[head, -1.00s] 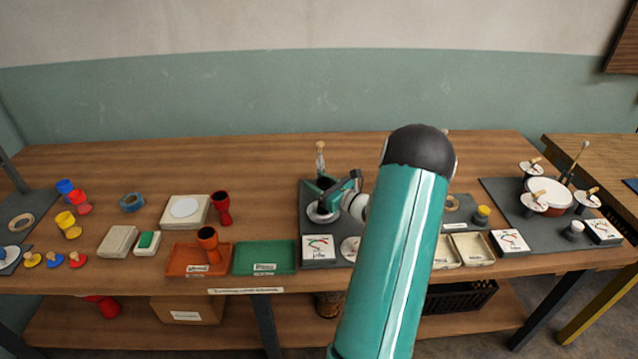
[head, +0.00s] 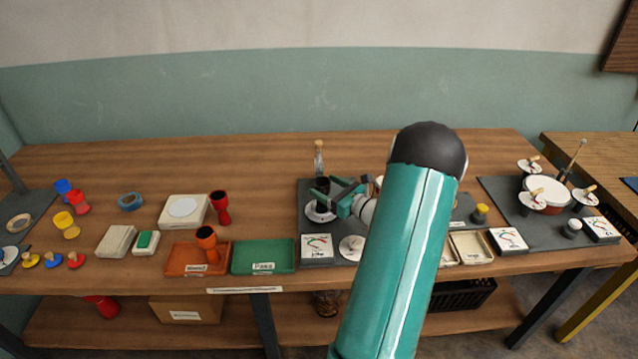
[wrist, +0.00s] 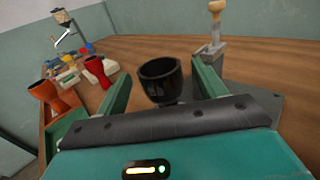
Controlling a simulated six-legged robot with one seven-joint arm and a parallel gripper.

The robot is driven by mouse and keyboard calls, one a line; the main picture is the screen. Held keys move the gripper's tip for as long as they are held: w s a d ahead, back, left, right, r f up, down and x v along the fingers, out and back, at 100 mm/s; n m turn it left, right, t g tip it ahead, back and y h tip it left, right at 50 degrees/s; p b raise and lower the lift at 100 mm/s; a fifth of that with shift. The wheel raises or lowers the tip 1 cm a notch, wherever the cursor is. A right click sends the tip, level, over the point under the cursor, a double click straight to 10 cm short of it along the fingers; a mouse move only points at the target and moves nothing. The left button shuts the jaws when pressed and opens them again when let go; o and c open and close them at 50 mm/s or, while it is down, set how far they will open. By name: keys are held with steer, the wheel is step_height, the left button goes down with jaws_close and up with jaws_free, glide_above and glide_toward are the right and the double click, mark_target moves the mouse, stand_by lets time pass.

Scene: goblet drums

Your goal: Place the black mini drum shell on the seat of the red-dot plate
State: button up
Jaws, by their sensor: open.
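The black mini drum shell (head: 322,189) stands upright on a white round plate (head: 317,215) on the dark mat, left of my gripper (head: 343,187). In the wrist view the shell (wrist: 160,83) shows its open cup upward, between and just beyond the fingers of my gripper (wrist: 163,76). My gripper is open, with a visible gap on each side of the shell, and holds nothing. The shell's lower part is hidden by the gripper body in the wrist view. No red dot can be made out on the plate, so I cannot tell its marking.
A wooden-handled tool (head: 319,158) stands behind the shell. A white disc (head: 352,248) and a gauge box (head: 317,247) are in front. A green tray (head: 263,257) and an orange tray (head: 197,260) lie left, with red and orange goblets nearby. Bare tabletop lies behind.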

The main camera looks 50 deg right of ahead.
steer(key=s, duration=0.8)
steer(key=w+a+r+n+g+y, duration=0.3)
steer(key=a+n, duration=0.2)
steer(key=a, duration=0.4)
steer(key=w+a+r+n+g+y, duration=0.3)
steer(key=a+n, duration=0.2)
steer(key=a, duration=0.4)
steer(key=w+a+r+n+g+y, duration=0.3)
steer(key=w+a+n, duration=0.15)
steer(key=a, duration=0.55)
steer(key=s+a+r+n+g+h, duration=0.1)
steer(key=s+a+r+n+h, duration=0.3)
steer(key=s+a+n, duration=0.3)
steer(key=s+a+r+n+g+h, duration=0.2)
steer(key=s+a+r+n, duration=0.3)
steer(key=a+n, duration=0.7)
steer(key=s+n+h, duration=0.1)
steer(key=n, duration=0.2)
steer(key=shift+s+a+h, duration=0.35)
steer(key=shift+h, duration=0.05)
steer(key=shift+c, duration=0.4)
